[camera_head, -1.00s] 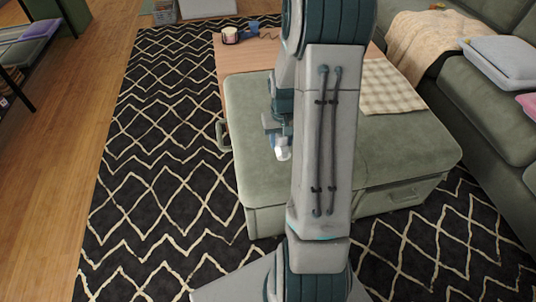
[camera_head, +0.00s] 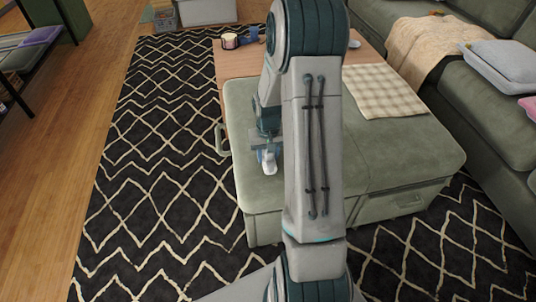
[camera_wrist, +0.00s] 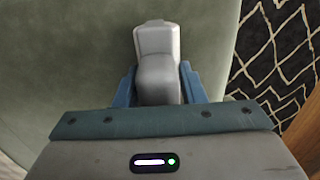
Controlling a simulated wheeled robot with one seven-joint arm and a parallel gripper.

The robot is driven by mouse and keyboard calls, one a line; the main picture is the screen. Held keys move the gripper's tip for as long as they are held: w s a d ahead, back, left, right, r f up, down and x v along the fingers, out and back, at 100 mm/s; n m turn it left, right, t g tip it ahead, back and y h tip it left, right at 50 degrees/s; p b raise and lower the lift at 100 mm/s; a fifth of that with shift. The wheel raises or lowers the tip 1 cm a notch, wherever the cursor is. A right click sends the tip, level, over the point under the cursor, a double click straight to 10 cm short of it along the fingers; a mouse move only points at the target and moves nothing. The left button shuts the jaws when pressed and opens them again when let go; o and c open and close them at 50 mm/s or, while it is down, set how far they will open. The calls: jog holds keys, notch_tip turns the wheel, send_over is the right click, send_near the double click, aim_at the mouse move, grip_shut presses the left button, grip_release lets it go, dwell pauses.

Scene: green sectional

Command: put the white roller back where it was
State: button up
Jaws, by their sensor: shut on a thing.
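The white roller (camera_head: 269,164) shows as a small pale thing at the tip of my gripper (camera_head: 267,150) in the head view. In the wrist view the white roller (camera_wrist: 157,62) sticks out between the two blue fingers of my gripper (camera_wrist: 158,84), which are shut on it. It is over the green ottoman (camera_head: 250,110), near its left part. I cannot tell whether it touches the cushion. My arm hides part of the ottoman.
A checked cloth (camera_head: 385,90) lies on the ottoman's right side. A wooden top (camera_head: 235,62) behind it bears a candle-like jar (camera_head: 229,41) and a blue thing (camera_head: 252,34). A green sofa (camera_head: 470,100) stands at the right. The patterned rug (camera_head: 150,150) is clear at left.

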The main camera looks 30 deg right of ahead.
jog(key=o, duration=1)
jog(key=shift+f, duration=0.1)
jog(key=shift+c, duration=0.2)
notch_tip(320, 180, up, 12)
jog(key=p, duration=0.3)
jog(key=shift+f+p, duration=0.25)
jog(key=shift+p, duration=0.15)
jog(key=shift+s+a+r, duration=0.1)
jog(key=shift+a+r, duration=0.05)
jog(key=shift+r, duration=0.5)
jog(key=s+a+r+n, duration=0.1)
jog(key=s+a+r, duration=0.2)
jog(key=s, duration=0.3)
jog(key=s+a+r+n, duration=0.1)
jog(key=s+a+r, duration=0.3)
jog(key=s+a, duration=0.2)
jog(key=s+a+r+n+t, duration=0.1)
jog(key=s+a+r, duration=0.2)
jog(key=s, duration=0.3)
jog(key=shift+s+a+r, duration=0.25)
jog(key=shift+a+r, duration=0.05)
jog(key=shift+a, duration=0.45)
